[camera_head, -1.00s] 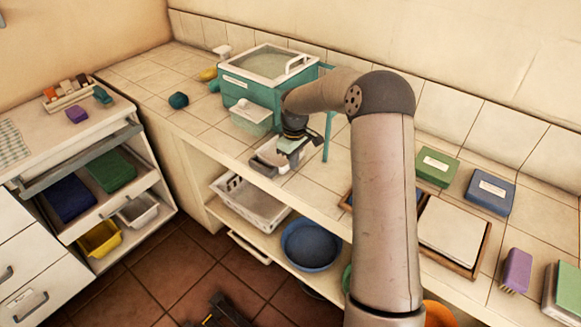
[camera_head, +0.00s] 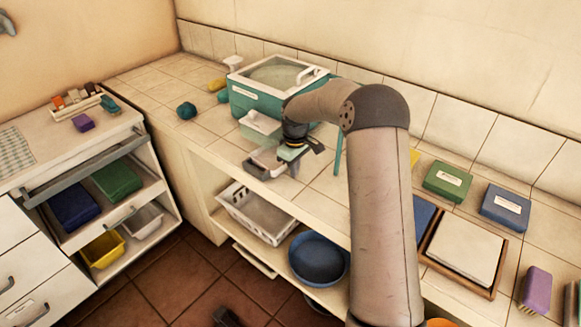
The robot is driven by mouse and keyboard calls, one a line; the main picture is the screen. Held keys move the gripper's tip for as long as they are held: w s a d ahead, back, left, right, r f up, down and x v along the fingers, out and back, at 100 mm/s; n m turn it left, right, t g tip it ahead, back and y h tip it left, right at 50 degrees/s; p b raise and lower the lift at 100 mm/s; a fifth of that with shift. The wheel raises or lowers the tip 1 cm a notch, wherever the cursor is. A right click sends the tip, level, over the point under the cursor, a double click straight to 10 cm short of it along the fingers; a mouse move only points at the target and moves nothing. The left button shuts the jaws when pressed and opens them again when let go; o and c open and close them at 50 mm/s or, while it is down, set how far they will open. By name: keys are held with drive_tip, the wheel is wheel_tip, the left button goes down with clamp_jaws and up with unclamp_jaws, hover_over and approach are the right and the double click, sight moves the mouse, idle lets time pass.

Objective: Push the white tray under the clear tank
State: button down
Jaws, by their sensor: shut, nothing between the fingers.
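The clear tank (camera_head: 274,92) has a teal frame and a see-through top with a white handle. It stands on the tiled counter towards the back wall, left of my arm. A small whitish see-through box (camera_head: 262,125) is at its front. The white tray (camera_head: 264,168) lies on the counter in front of that box, near the counter's front edge, and is partly hidden by my gripper. My gripper (camera_head: 293,166) is shut and empty, pointing down at the tray's right side. I cannot tell whether it touches the tray.
A teal leg (camera_head: 338,157) stands beside my arm. A dark teal ball (camera_head: 186,110) and a yellow item (camera_head: 217,84) lie left of the tank. Green (camera_head: 447,180) and blue (camera_head: 505,204) boxes are at the right. A white basket (camera_head: 256,212) and blue basin (camera_head: 318,258) are on the shelf below.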

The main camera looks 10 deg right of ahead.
wheel_tip(320, 180, up, 10)
drive_tip(key=b, duration=0.1)
drive_tip(key=s+a+r+m, duration=0.15)
drive_tip(key=s+r, duration=0.25)
drive_tip(key=s, duration=0.6)
drive_tip(key=s+f+m, duration=0.1)
drive_tip(key=s+m, duration=0.2)
drive_tip(key=s, duration=1.1)
drive_tip(key=s+a+f+m, duration=0.1)
drive_tip(key=s+f+m, duration=0.1)
drive_tip(key=s, duration=1.2)
drive_tip(key=shift+s+a+m, duration=0.25)
drive_tip(key=shift+s+m, duration=0.15)
drive_tip(key=shift+m, duration=0.05)
drive_tip(key=shift+f, duration=0.1)
